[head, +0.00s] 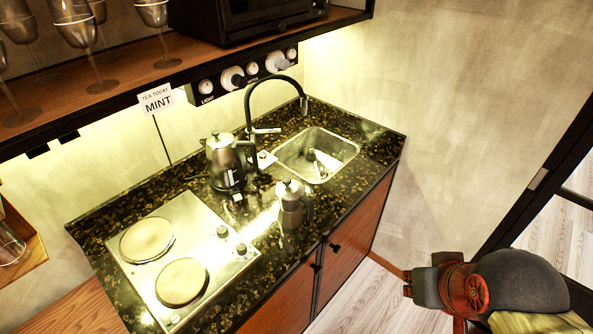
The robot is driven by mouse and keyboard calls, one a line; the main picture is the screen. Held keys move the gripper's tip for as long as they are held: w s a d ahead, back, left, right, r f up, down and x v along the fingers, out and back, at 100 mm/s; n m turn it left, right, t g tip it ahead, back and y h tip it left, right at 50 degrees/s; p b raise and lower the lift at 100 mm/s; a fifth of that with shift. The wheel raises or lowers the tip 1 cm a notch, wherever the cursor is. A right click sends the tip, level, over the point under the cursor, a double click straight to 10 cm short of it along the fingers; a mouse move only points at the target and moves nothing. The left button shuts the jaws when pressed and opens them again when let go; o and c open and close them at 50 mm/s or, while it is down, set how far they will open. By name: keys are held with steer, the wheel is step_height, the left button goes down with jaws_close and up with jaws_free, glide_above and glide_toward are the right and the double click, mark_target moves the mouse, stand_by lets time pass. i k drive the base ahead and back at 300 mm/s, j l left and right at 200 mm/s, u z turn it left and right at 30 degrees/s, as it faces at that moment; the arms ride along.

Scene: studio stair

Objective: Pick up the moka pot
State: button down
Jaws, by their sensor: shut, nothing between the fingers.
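The moka pot (291,208) stands upright on the dark speckled counter (335,205), near its front edge. It is silver, with a dark handle on its right side. It is between the hob and the sink, apart from both. Part of my arm shows at the lower right, past the counter and well away from the pot. Nothing touches the pot.
A kettle (222,160) stands behind and left of the pot. A two-plate hob (205,240) is to the left; the sink (340,149) with its black faucet (251,97) is behind right. A shelf with wine glasses (75,35) overhangs. Floor is clear at the front right.

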mark_target(290, 216)
steer(key=u, duration=0.3)
steer(key=i+l+u, duration=0.5)
steer(key=l+u, duration=0.35)
steer(key=i+l, duration=0.15)
steer(key=l, duration=0.2)
steer(key=i+l, duration=0.15)
steer(key=l, duration=0.15)
steer(key=i+l+u, duration=0.1)
steer(key=l, duration=0.25)
steer(key=i+l, duration=0.15)
steer(key=l, duration=0.2)
